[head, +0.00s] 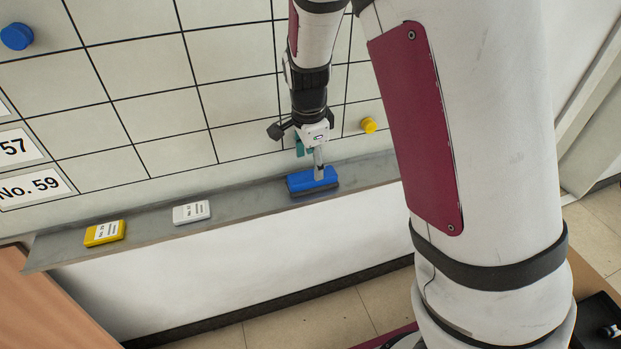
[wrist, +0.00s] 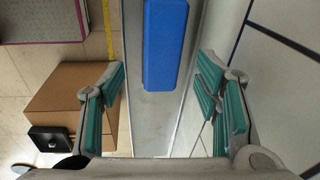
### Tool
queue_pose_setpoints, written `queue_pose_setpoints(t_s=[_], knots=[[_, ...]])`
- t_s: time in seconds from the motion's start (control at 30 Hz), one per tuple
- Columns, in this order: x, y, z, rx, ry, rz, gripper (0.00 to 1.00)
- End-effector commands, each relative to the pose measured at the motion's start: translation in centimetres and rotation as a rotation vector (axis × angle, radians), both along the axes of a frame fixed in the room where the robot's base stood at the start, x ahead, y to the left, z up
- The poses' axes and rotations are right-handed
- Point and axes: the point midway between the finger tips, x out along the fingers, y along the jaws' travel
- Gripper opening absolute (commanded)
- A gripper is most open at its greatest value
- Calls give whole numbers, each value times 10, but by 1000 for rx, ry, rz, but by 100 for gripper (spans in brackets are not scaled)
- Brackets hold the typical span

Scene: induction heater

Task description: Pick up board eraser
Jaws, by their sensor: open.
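The board eraser (head: 296,183) is a blue block with a dark underside, lying on the grey ledge under the whiteboard. In the wrist view the blue eraser (wrist: 165,45) lies lengthwise near the top, between the lines of the two fingers but beyond their tips. My gripper (head: 312,158) is over the eraser in the head view, with part of it in front of the eraser. In the wrist view my gripper (wrist: 163,95) is open and empty, with its green-padded fingers wide apart on both sides of the ledge.
The narrow grey ledge (head: 250,200) also holds a white block (head: 191,212) and a yellow block (head: 104,232), both labelled, to the left. The gridded whiteboard (head: 160,120) rises behind, with a blue magnet (head: 16,36) and a yellow magnet (head: 369,125). A cardboard box (wrist: 65,95) stands below.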

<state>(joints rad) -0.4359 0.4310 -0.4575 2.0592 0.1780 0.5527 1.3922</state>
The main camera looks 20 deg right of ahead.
Motion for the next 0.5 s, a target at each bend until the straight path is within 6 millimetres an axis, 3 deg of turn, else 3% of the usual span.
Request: queue_pose_setpoints(t_s=[0.33, 0.5], knots=[[4, -3, -29, 0, 2, 0, 57], [9, -6, -54, 0, 4, 1, 57]])
